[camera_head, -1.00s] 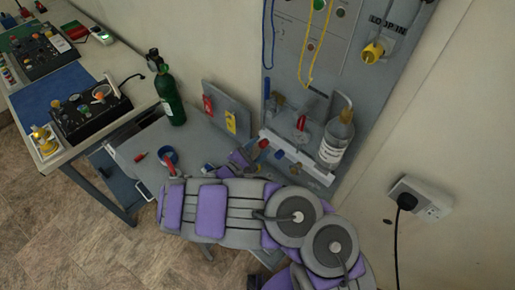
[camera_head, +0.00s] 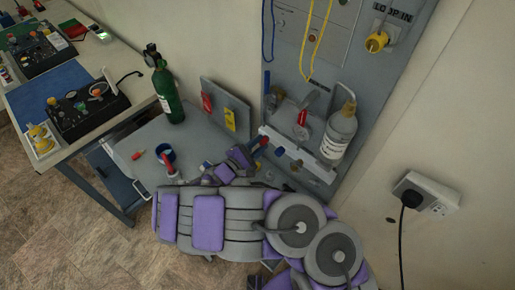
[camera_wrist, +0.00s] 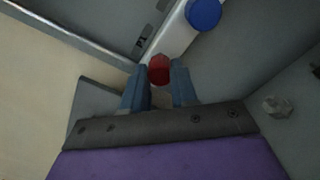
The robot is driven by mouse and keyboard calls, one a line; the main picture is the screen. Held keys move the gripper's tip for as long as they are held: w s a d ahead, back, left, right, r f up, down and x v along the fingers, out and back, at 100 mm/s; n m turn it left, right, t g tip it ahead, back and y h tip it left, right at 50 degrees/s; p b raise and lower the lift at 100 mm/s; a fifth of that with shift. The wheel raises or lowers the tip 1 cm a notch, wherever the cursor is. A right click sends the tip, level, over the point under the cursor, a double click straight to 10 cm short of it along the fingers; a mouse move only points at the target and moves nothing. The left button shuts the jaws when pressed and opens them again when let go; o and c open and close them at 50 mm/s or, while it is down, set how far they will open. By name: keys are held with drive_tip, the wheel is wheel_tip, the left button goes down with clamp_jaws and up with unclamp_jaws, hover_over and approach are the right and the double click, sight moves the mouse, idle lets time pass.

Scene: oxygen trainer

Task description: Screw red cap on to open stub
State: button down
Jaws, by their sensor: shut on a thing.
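The red cap (camera_wrist: 159,68) sits between my fingertips in the wrist view. My gripper (camera_wrist: 160,84) is shut on it with its two blue-grey fingers. The cap is in front of the near end of a white manifold bar (camera_wrist: 180,33). The open stub is hidden behind the cap, and I cannot tell whether they touch. A blue cap (camera_wrist: 204,13) is on the bar, up and to the right. In the head view my gripper (camera_head: 254,148) is at the left end of the white bar (camera_head: 300,157), low on the grey panel.
A clear bottle (camera_head: 340,133) stands right of the gripper by the panel. A green cylinder (camera_head: 167,92), red tag (camera_head: 207,101) and yellow tag (camera_head: 230,119) are to the left. A wall socket (camera_head: 425,190) is at right.

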drive_tip(key=shift+m+b, duration=0.55)
drive_tip(key=shift+m, duration=0.15)
drive_tip(key=shift+f, duration=0.1)
drive_tip(key=shift+f+m+b, duration=0.15)
drive_tip(key=shift+m+b, duration=0.35)
drive_tip(key=shift+b, duration=0.6)
drive_tip(key=shift+m+b, duration=0.9)
drive_tip(key=shift+b, duration=0.25)
drive_tip(key=shift+m, duration=0.3)
drive_tip(key=shift+m, duration=1.7)
drive_tip(key=shift+d, duration=0.1)
